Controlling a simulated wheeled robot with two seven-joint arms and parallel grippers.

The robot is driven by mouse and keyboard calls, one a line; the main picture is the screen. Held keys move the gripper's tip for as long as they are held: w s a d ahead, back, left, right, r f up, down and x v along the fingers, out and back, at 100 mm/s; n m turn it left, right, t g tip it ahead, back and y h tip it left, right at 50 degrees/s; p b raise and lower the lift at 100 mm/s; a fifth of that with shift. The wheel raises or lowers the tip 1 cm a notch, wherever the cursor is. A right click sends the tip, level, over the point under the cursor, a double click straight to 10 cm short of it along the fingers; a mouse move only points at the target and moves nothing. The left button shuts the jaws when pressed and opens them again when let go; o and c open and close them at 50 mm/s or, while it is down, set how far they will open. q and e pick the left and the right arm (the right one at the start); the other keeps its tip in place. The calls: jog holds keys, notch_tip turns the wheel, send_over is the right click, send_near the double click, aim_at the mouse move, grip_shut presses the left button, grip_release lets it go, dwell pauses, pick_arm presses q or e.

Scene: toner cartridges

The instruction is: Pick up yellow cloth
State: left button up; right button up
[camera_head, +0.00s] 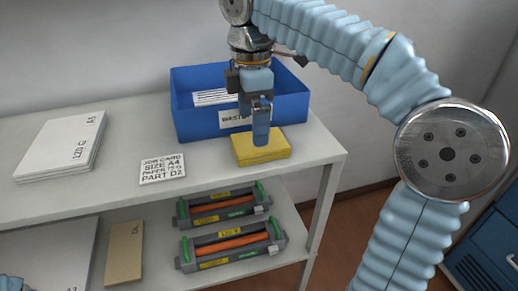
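The yellow cloth (270,152) lies folded as a flat block on the shelf's top, in front of the blue bin. My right gripper (261,138) points straight down at it, with its fingertips over or against the cloth's upper face. The fingers line up one behind the other from here, so their gap is hidden. I cannot tell whether they touch the cloth. My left gripper is out of view; only a bit of light blue sleeve shows in the bottom left corner.
A blue bin (190,122) with papers inside stands right behind the cloth. A job card (162,168) and a white paper stack (62,147) lie to the left. Two toner cartridges (232,243) sit on the lower shelf. A blue cabinet (490,250) stands at right.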

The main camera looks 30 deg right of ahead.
aim_at(246, 154)
notch_tip(246, 154, down, 5)
jog(key=shift+s+f+b, duration=0.15)
jog(key=shift+f+b, duration=0.05)
jog(key=shift+b, duration=0.4)
jog(key=shift+c, duration=0.3)
jog(key=c, duration=0.8)
jog(key=shift+r, duration=0.1)
